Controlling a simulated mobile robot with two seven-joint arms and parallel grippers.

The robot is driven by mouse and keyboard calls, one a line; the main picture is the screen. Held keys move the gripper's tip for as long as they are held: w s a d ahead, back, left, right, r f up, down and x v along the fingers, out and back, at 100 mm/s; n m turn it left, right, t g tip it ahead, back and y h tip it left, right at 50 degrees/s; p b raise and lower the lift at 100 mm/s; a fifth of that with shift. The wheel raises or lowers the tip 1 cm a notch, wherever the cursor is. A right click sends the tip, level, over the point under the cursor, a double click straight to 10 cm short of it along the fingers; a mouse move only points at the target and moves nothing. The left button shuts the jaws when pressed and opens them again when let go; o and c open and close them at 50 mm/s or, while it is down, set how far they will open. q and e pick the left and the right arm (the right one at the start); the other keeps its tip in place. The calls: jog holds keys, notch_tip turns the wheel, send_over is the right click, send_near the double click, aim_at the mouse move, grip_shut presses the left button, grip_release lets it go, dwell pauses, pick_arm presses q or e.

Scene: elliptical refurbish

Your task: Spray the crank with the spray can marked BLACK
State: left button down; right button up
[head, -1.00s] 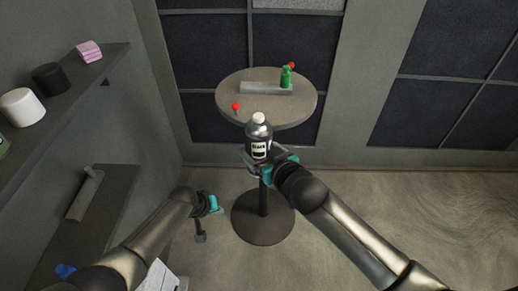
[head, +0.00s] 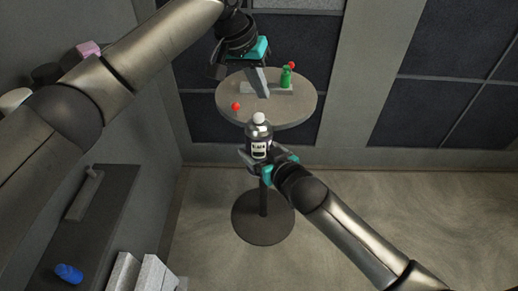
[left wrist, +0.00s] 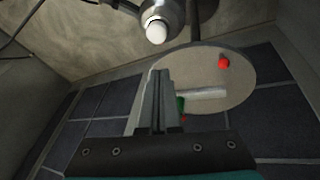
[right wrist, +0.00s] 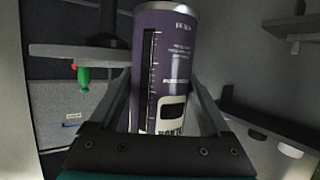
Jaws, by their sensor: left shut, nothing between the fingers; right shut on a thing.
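A dark spray can (head: 257,131) with a white top and a label that appears to read BLACK is upright in my right gripper (head: 262,157), in front of the round table. The can (right wrist: 168,65) fills the right wrist view between the fingers. A grey bar (head: 285,91) with a green upright piece (head: 286,77) lies on the table; it may be the crank, but I cannot be sure. My left gripper (head: 262,91) is shut and empty, pointing down over the table and hiding part of the bar. The can's white top (left wrist: 156,32) shows in the left wrist view.
The round table (head: 303,109) stands on one post. Red balls show at its left edge (head: 236,106) and behind the green piece (head: 291,65). Shelves are at left; a grey bar with a peg (head: 82,196) and a blue item (head: 68,273) are on the lower one.

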aim_at(259, 115)
pick_arm(q)
jog(key=s+r+m+y, duration=0.2)
jog(key=s+r, duration=0.2)
jog(key=r, duration=0.2)
jog(key=shift+w+a+f, duration=0.15)
jog(key=shift+f, duration=1.4)
jog(key=shift+w+a+f, duration=0.1)
jog(key=shift+a+f, duration=0.05)
jog(key=shift+f, duration=1.4)
jog(key=shift+f, duration=0.25)
jog(key=shift+f, duration=0.95)
jog(key=shift+r, duration=2.55)
